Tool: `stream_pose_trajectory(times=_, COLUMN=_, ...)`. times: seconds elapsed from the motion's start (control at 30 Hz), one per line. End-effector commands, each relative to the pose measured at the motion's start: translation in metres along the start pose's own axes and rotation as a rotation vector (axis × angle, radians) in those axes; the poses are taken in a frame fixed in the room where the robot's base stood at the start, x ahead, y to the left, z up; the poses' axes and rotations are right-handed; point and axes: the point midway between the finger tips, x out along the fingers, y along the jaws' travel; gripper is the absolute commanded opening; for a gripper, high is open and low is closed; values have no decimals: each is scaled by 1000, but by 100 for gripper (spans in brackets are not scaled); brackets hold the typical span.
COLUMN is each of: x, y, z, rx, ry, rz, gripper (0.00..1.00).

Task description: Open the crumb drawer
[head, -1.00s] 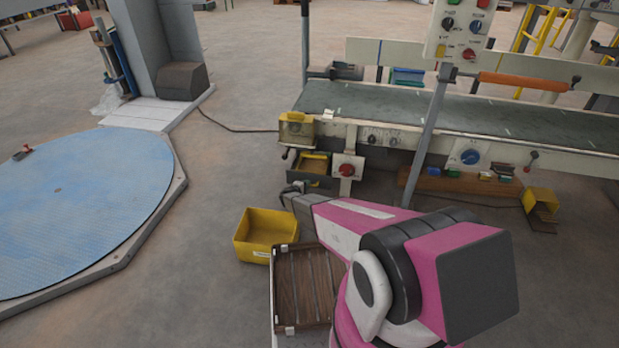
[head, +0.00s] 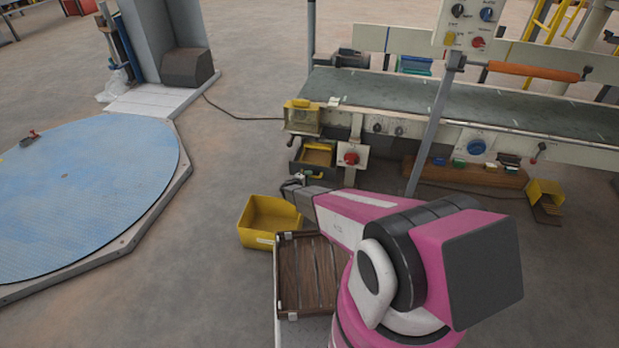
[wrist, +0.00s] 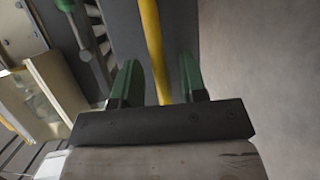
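The crumb drawer (head: 317,157) looks to be the dark grey box under the left end of the bench, with a tan inside and a yellow strip at its back. My gripper (head: 304,179) is low in front of it, small and partly hidden by its own wrist. In the wrist view, my gripper's green fingers (wrist: 160,82) are apart. A yellow bar (wrist: 152,42), seemingly the drawer's handle, runs between them, with a gap showing on each side. I cannot tell how deep the bar sits between the fingers.
A yellow bin (head: 268,222) and a slatted wooden crate (head: 310,275) are left of my arm. A panel with a red knob (head: 351,158) is just right of the drawer. A grey post (head: 432,130) stands before the bench. Floor is clear between turntable (head: 85,200) and bin.

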Motion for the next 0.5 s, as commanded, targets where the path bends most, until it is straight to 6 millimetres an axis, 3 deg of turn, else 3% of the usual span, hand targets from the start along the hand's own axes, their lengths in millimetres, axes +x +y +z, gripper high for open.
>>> stream_pose_trajectory(times=0.3, x=-62, y=1, z=1, rx=0, ry=2, rz=0, gripper=39)
stream_pose_trajectory(times=0.5, x=-87, y=0, z=0, rx=0, ry=1, rz=0, gripper=39)
